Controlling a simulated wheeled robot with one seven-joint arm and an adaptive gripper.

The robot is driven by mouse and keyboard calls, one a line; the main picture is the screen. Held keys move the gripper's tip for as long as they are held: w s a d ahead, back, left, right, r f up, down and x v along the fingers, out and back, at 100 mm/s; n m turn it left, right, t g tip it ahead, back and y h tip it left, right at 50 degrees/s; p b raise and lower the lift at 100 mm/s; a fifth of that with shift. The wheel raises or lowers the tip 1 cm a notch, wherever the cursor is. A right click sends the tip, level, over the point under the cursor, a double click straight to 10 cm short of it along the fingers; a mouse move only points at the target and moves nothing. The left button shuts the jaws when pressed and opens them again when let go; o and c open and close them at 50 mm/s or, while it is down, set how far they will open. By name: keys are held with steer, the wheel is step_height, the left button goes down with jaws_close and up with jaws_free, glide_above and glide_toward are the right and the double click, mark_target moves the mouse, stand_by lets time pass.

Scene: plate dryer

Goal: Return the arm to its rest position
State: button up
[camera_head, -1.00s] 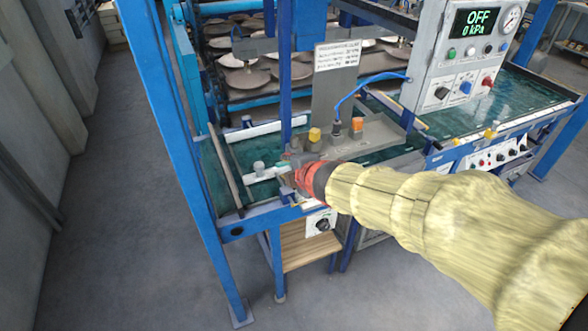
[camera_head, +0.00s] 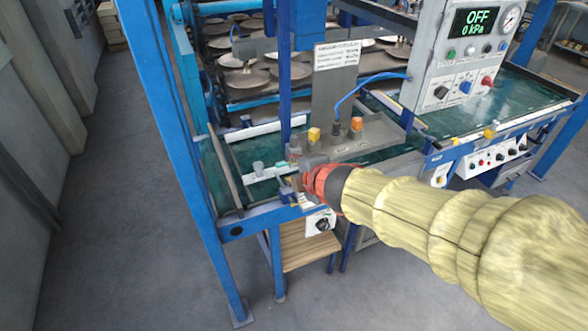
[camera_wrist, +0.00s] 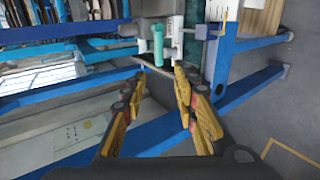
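My gripper (camera_head: 292,182) is at the front edge of the blue dryer frame in the head view, at the end of my cloth-sleeved arm. In the wrist view my gripper (camera_wrist: 160,78) has its two yellow-and-black fingers spread apart, with nothing between them. A small teal handle (camera_wrist: 158,42) stands beyond the fingertips in the wrist view, apart from them. The handle (camera_head: 282,166) also shows just beyond the gripper in the head view. The fingers are small and partly hidden by the wrist in the head view.
Racks of plates (camera_head: 246,78) stand behind the green bed (camera_head: 215,170). A control panel (camera_head: 462,60) reading OFF and 0 kPa is at the upper right. A blue post (camera_head: 170,120) rises left of the gripper. The grey floor (camera_head: 110,220) at left is clear.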

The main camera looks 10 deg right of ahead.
steer(key=s+d+f+m+g+h, duration=0.45)
steer(key=s+d+m, duration=0.45)
steer(key=d+m, duration=0.3)
steer(key=s+r+m+y, duration=0.1)
steer(key=s+m, duration=0.3)
steer(key=s, duration=0.4)
steer(key=s+r+m, duration=0.3)
steer(key=s+m, duration=0.2)
steer(key=s, duration=0.4)
steer(key=shift+a+g+y, duration=0.35)
steer(key=shift+a, duration=0.05)
